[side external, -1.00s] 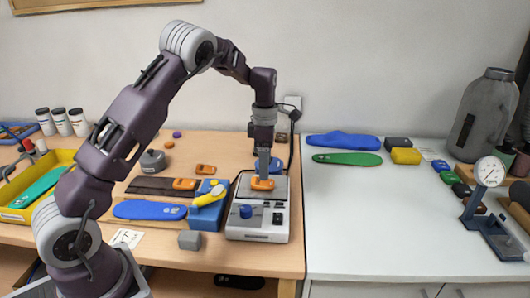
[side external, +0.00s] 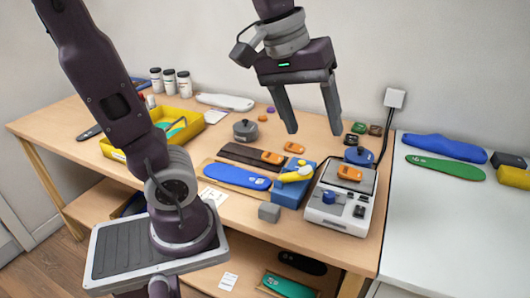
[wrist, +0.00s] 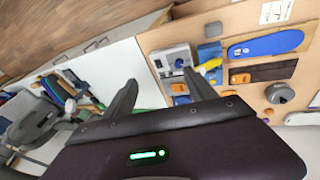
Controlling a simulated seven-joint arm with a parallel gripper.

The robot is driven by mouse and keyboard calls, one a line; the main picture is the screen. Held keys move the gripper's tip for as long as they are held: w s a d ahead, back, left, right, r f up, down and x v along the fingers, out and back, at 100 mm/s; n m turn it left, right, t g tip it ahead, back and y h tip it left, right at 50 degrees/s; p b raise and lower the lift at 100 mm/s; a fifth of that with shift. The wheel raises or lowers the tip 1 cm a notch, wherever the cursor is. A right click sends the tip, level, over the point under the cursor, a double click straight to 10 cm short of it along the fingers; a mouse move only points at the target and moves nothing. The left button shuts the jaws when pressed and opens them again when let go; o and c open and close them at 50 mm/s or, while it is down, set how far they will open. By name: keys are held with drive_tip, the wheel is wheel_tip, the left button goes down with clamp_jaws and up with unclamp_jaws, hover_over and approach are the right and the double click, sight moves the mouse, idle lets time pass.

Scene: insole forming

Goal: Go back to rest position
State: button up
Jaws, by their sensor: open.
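My gripper (side external: 309,115) is open and empty, raised well above the wooden table in the side view. Its two fingers point down, apart, with nothing between them. In the wrist view my gripper (wrist: 162,92) also shows spread fingers with no object between. An orange piece (side external: 349,173) rests on the plate of the white and grey scale-like device (side external: 338,212), below and to the right of my gripper. The device also shows in the wrist view (wrist: 174,58).
A blue insole (side external: 236,175), a yellow-handled tool (side external: 297,173) on a blue block and a grey cube (side external: 269,212) lie on the table. A yellow tray (side external: 204,113) stands at the back left. Green and blue insoles lie on the white table at right. The air around my gripper is clear.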

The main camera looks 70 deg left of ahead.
drive_tip(key=s+d+f+m+t, duration=0.1)
drive_tip(key=s+f+m, duration=0.3)
drive_tip(key=s+m, duration=0.3)
drive_tip(key=shift+s+d+m+t+y, duration=0.3)
drive_tip(key=shift+s+d+m, duration=0.1)
drive_tip(key=shift+s, duration=0.75)
